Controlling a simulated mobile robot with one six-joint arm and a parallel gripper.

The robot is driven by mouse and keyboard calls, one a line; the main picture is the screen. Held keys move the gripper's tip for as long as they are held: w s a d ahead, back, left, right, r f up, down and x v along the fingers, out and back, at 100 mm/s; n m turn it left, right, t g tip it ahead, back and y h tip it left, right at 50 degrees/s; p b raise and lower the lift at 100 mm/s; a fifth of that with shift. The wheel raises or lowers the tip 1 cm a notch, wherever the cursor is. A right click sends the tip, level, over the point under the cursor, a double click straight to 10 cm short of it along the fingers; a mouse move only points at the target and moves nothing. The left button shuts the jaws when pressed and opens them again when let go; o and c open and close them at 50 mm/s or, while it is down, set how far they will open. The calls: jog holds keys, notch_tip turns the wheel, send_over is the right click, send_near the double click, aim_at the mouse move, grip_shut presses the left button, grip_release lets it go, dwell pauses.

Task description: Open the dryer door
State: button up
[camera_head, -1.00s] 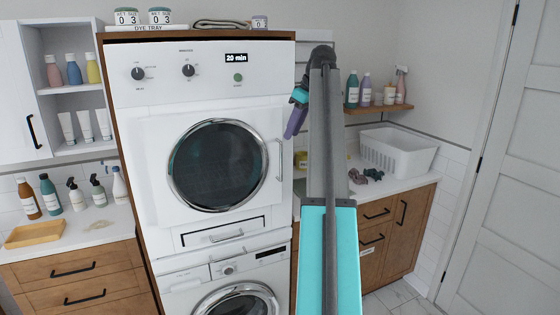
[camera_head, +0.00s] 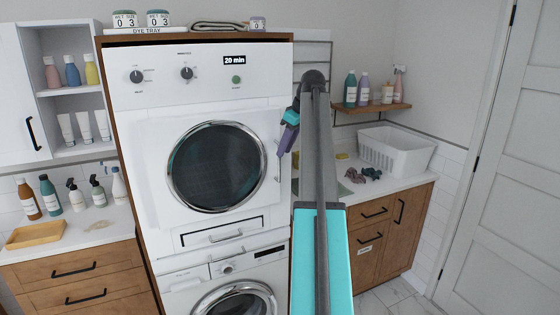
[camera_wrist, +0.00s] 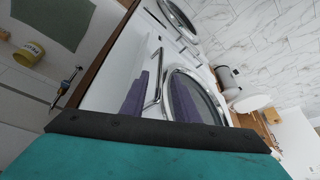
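The dryer (camera_head: 205,85) is the upper white machine. Its door (camera_head: 150,150) is shut and has a round, silver-rimmed dark window (camera_head: 215,165). A slim upright metal handle (camera_head: 279,172) is on the door's right side. The handle (camera_wrist: 157,85) and round window (camera_wrist: 192,100) also show in the wrist view. My gripper (camera_head: 282,152) has purple fingers and is at the upper part of the handle. In the wrist view my gripper (camera_wrist: 160,95) is open, its fingers apart with the handle appearing between them. I cannot tell whether either finger touches it.
A washer (camera_head: 180,280) is below the dryer. To the right, a counter (camera_head: 400,182) bears a white basket (camera_head: 395,155) and dark cloths. A shelf with bottles (camera_head: 372,107) is above it. A left counter (camera_head: 90,228) bears bottles and a yellow tray (camera_head: 35,234).

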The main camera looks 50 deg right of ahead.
jog(key=p, duration=0.2)
send_over(279, 179)
jog(key=shift+w+d+f, duration=0.1)
jog(key=shift+d+f, duration=0.05)
jog(key=shift+f, duration=1.5)
jog(key=shift+w+d+f, duration=0.1)
jog(key=shift+f, duration=1.5)
jog(key=shift+c, duration=0.3)
grip_shut()
